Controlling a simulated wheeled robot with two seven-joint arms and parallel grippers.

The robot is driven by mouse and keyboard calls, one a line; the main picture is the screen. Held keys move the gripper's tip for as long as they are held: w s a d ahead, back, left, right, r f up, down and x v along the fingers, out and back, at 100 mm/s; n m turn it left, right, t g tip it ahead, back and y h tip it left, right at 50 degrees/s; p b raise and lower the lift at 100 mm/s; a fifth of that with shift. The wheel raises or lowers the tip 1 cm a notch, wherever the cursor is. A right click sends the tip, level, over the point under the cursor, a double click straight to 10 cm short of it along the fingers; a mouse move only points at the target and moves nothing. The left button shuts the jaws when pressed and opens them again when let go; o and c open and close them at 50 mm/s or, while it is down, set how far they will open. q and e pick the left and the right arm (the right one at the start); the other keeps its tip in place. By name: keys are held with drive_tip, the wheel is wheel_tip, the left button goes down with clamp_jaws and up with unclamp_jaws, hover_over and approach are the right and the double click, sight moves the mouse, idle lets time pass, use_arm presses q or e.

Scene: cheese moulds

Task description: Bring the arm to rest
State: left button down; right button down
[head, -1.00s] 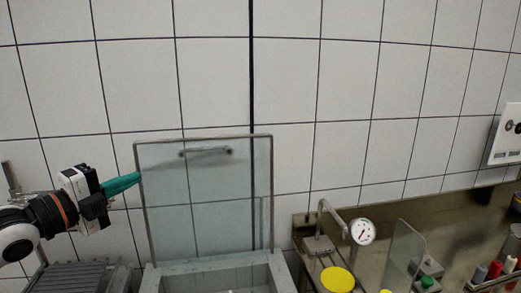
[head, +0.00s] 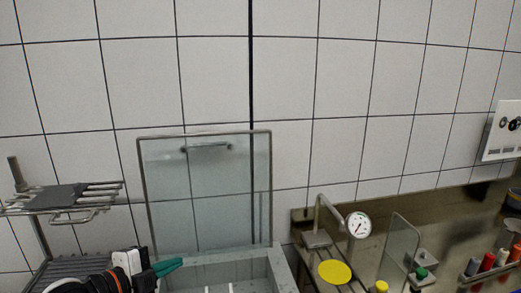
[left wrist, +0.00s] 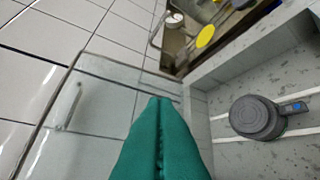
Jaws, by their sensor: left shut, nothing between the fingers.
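My left gripper (head: 170,267) has teal fingers and is low in the head view, at the left front of the grey basin. Its fingers are shut with nothing between them. In the left wrist view the shut fingers (left wrist: 160,140) point up the picture, towards the tiled wall and the raised glass lid (left wrist: 95,95). My right gripper is not in view.
The glass lid (head: 205,190) stands open behind the grey basin (head: 270,265). A dark grey round pot (left wrist: 257,118) shows in the basin. A wire rack (head: 70,198) is at left. A dial gauge (head: 358,225) and yellow disc (head: 335,272) stand at right.

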use_arm(q)
drive_tip(key=s+f+n+g+y, duration=0.1)
drive_tip(key=s+f+n+y, duration=0.1)
drive_tip(key=s+f+n, duration=0.2)
drive_tip(key=s+f+n+g+y, duration=0.1)
drive_tip(key=s+f+n+g, duration=0.1)
drive_tip(key=s+f+n, duration=0.2)
drive_tip(key=s+d+f+n+g+y, duration=0.1)
drive_tip(key=s+f+n+y, duration=0.1)
drive_tip(key=s+f, duration=0.5)
wheel_tip(320, 180, down, 4)
drive_tip(key=shift+f+n+g+y, duration=0.1)
drive_tip(key=shift+n+g+y, duration=0.2)
drive_tip(key=shift+n, duration=0.6)
drive_tip(key=s+a+f+n+g+y, duration=0.1)
drive_tip(key=s+a+f+n+g, duration=0.15)
drive_tip(key=s, duration=0.35)
drive_tip(key=s+a+f+n+g+y, duration=0.1)
drive_tip(key=s+f+n+g+y, duration=0.1)
drive_tip(key=s+f+n, duration=0.3)
wheel_tip(320, 180, down, 26)
drive_tip(key=s+m, duration=0.1)
drive_tip(key=s, duration=0.1)
drive_tip(key=s+a+f+g+b, duration=0.1)
drive_tip(key=s+a+f+g, duration=0.1)
drive_tip(key=s+f, duration=1.3)
drive_tip(key=shift+s+a+f, duration=0.25)
drive_tip(key=shift+s+a, duration=0.05)
drive_tip(key=shift+s, duration=0.35)
